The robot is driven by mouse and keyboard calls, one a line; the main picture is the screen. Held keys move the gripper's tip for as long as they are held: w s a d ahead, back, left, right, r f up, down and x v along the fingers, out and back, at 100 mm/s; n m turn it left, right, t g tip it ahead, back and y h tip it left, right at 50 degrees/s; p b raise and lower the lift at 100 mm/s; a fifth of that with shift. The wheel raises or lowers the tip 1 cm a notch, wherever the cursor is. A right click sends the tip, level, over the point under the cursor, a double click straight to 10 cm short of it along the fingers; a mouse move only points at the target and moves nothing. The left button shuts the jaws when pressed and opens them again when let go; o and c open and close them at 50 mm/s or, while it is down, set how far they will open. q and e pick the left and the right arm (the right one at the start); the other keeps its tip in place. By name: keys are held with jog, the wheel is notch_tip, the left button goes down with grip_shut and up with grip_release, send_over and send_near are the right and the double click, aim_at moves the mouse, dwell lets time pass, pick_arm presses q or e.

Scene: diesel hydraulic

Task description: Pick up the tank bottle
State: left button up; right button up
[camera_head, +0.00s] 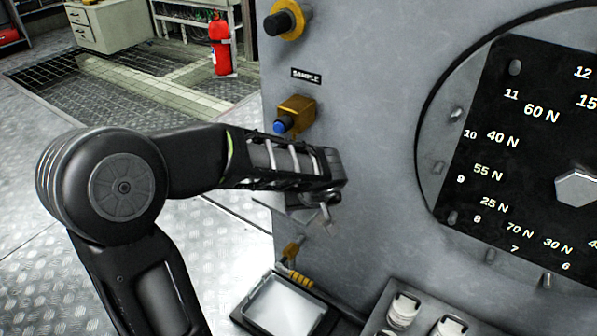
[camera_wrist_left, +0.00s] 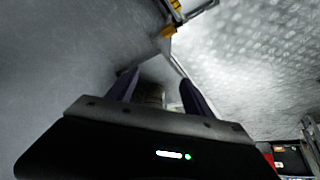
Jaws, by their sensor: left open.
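Two small bottles with white caps stand in a grey holder at the bottom of the head view, one at the left (camera_head: 403,310) and one lower right (camera_head: 450,326). I cannot tell which of them, if either, is the tank bottle. My left gripper (camera_head: 322,208) is in front of the grey tank wall, left of and above the bottles, largely hidden behind its own wrist. In the left wrist view its two fingers (camera_wrist_left: 160,88) stand apart. A small brownish shape (camera_wrist_left: 152,95) shows dimly between them; I cannot tell what it is. My right gripper is not in view.
The grey tank wall (camera_head: 370,130) is close to the left arm. A brass sample valve (camera_head: 296,114) with a blue tip sits above the gripper. A lower brass valve (camera_head: 291,250) is above a shallow metal tray (camera_head: 285,306). Open metal floor lies left.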

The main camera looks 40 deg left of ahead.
pick_arm(q)
jog(key=shift+f, duration=0.1)
dwell(0.3)
jog(key=shift+w+a+p, duration=0.3)
jog(key=shift+w+a, duration=2.15)
jog(key=shift+a, duration=0.15)
jog(key=shift+w+a, duration=0.3)
jog(key=shift+a, duration=0.05)
jog(key=w+a, duration=0.1)
jog(key=w+a+f, duration=0.1)
jog(key=w+a, duration=0.1)
jog(key=shift+a, duration=0.1)
